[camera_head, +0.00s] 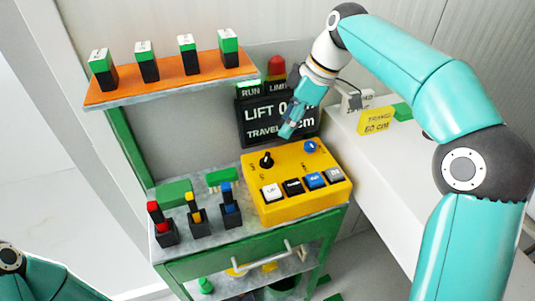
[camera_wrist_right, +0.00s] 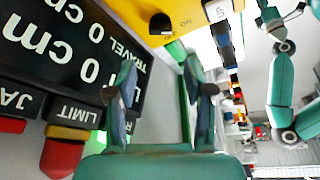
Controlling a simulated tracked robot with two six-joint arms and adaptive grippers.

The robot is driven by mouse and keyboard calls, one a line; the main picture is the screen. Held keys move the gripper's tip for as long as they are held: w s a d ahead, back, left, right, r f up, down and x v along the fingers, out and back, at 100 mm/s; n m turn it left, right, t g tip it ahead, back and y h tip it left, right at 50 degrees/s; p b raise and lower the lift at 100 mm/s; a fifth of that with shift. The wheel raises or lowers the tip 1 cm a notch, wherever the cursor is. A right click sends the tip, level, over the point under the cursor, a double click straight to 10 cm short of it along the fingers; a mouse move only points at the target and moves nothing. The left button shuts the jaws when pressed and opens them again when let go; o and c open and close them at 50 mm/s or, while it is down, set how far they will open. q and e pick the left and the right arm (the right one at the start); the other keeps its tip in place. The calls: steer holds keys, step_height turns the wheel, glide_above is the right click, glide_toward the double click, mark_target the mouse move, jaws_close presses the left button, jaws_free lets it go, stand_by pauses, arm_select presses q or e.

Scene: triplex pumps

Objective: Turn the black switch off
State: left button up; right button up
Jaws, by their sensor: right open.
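The black switch (camera_head: 267,160) is a rotary knob on the top left of the yellow control box (camera_head: 300,208). It stands tilted toward the upper left in the head view. A blue knob (camera_head: 310,147) sits to its right on the same box. My right gripper (camera_head: 288,129) is above and behind the box, in front of the display, apart from both knobs. In the right wrist view the gripper (camera_wrist_right: 163,85) has its two fingers spread with nothing between them. A dark knob (camera_wrist_right: 160,23) on the yellow box (camera_wrist_right: 185,12) shows beyond the fingers. My left gripper is out of view.
A black display (camera_head: 268,118) reading LIFT and TRAVEL stands behind the box, with a lit green RUN lamp (camera_head: 250,89) and a red lamp (camera_head: 277,67). Several buttons line the box front. Coloured levers (camera_head: 195,210) stand left. An orange shelf (camera_head: 170,85) holds several blocks.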

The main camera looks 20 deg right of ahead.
mark_target(267, 156)
steer(key=x, duration=1.2)
steer(key=c, duration=0.9)
steer(key=shift+o, duration=0.2)
